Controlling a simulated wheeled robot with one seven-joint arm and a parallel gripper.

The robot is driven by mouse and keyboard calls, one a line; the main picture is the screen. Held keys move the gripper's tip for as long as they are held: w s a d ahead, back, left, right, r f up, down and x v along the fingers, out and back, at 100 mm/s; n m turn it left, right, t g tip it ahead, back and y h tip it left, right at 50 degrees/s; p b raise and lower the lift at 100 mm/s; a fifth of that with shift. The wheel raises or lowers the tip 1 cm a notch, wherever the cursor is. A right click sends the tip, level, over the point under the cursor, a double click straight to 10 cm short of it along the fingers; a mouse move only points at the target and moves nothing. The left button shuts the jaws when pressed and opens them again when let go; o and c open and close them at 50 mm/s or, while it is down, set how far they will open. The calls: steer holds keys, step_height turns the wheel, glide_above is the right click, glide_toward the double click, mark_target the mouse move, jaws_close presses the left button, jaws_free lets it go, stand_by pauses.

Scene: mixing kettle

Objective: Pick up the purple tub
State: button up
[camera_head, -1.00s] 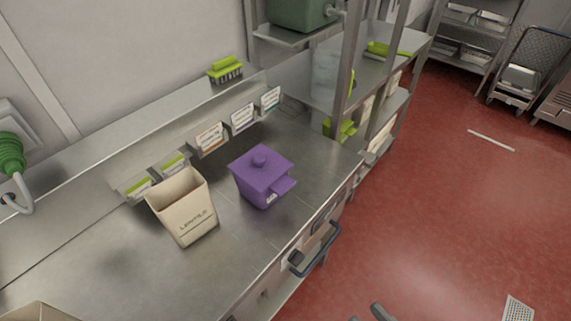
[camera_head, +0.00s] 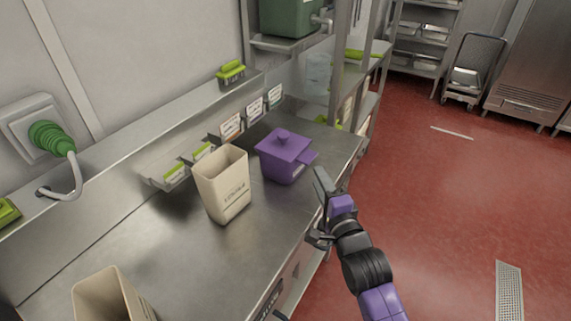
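The purple tub (camera_head: 284,160) stands upright on the steel counter (camera_head: 190,265), with a lid with a round knob on top and a flat handle sticking out at its right. My gripper (camera_head: 316,211) is near the counter's front edge, to the right of and nearer than the tub, and apart from it. Its two fingers look spread, with nothing seen between them. The tub's far side is hidden.
A beige open bin (camera_head: 224,188) with a printed label stands just left of the tub. Another beige bin (camera_head: 108,300) is at the lower left. A green brush (camera_head: 230,72) lies on the ledge behind. Steel shelving (camera_head: 345,85) rises beyond the tub.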

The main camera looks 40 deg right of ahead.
mark_target(311, 159)
steer(key=shift+w+d+r, duration=0.2)
steer(key=shift+w+d, duration=0.35)
steer(key=shift+w, duration=0.15)
steer(key=shift+p+x, duration=0.95)
steer(key=shift+x, duration=2.4)
steer(key=shift+f, duration=0.15)
jaws_close()
